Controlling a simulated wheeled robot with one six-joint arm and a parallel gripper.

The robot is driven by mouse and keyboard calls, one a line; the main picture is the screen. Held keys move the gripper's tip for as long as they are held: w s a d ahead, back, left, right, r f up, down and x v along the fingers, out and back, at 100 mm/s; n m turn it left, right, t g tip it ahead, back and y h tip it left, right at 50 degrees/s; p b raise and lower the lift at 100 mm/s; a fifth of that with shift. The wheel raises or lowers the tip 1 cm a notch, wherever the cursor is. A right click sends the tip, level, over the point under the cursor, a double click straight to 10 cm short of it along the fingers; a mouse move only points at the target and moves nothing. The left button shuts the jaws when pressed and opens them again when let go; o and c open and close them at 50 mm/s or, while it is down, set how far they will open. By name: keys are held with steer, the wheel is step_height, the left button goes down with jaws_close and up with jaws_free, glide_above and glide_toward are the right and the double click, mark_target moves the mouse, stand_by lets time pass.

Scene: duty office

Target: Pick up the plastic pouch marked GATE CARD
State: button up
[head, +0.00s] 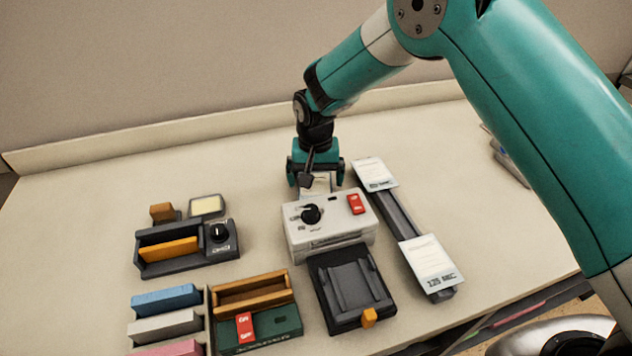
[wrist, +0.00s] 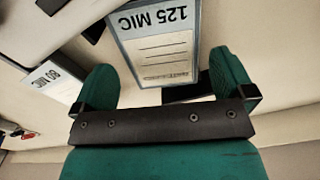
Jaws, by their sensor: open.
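My gripper (head: 316,183) is open and points down just behind the white box with the black knob. In the wrist view its two green fingers (wrist: 165,85) stand apart on either side of the lower part of a clear-edged pouch (wrist: 155,45) marked 125 MIC, upside down. Small print at that pouch's end is too small to read. Whether the fingers touch it I cannot tell. In the head view a pale piece (head: 318,186) shows between the fingers, partly hidden by the box. I cannot read GATE CARD on any pouch.
The white box (head: 330,242) stands close in front of my gripper. A pouch (head: 375,170) and another marked 125 MIC (head: 428,258) lie on a dark rail to the right. A pouch marked 80 MIC (wrist: 50,82) shows at the wrist view's left. The far-left table is clear.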

steer(key=shift+f, duration=0.75)
steer(key=c, duration=0.8)
